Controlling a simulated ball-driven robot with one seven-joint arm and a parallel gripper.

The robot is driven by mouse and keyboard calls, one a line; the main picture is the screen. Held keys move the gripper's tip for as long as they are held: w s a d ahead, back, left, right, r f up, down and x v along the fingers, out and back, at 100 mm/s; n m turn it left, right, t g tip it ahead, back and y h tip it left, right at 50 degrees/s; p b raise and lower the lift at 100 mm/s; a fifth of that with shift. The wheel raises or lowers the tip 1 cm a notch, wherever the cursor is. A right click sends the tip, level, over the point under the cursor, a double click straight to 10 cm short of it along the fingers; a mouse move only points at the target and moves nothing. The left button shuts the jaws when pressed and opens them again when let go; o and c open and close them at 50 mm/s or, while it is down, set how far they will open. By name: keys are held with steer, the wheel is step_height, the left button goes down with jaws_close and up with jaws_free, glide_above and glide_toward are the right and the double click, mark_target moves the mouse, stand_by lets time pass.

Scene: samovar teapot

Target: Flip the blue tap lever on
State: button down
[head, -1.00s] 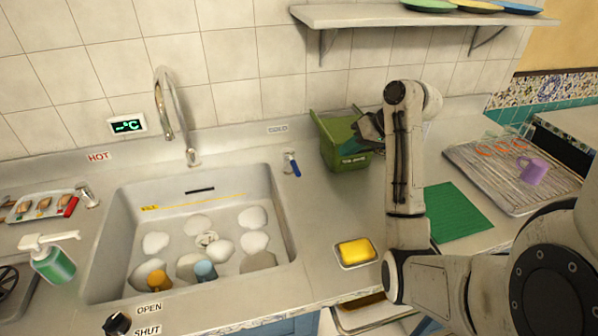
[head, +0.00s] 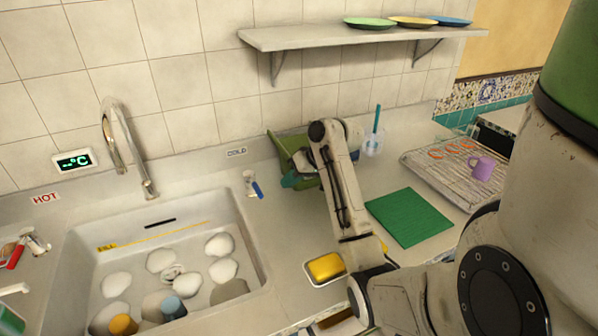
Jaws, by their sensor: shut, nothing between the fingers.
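The blue tap lever (head: 257,190) is on a small metal tap (head: 249,178) behind the sink's right back corner, below the COLD label (head: 236,152). The lever points down and to the right. My gripper (head: 291,181) is shut and empty, a little to the right of the lever and apart from it in the picture. It is in front of the green bin (head: 280,147) and hides part of it. The fingertips are small and dark here. The curved faucet (head: 112,130) stands behind the sink (head: 255,235).
A yellow sponge (head: 326,267) in a dish and a green mat (head: 409,217) lie right of the sink. A shelf (head: 290,38) with plates is above. A purple mug (head: 481,168) stands on the drying rack at right. Counter between lever and sponge is clear.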

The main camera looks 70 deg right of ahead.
mark_target(254, 185)
steer(key=x, duration=0.2)
steer(key=shift+w+a+f, duration=0.15)
steer(key=shift+w+a, duration=0.05)
steer(key=shift+w, duration=0.25)
steer(key=shift+w+a+r+p, duration=0.25)
steer(key=shift+w+a+p, duration=0.2)
steer(key=shift+w+a, duration=0.6)
steer(key=shift+w, duration=0.2)
steer(key=shift+r, duration=0.1)
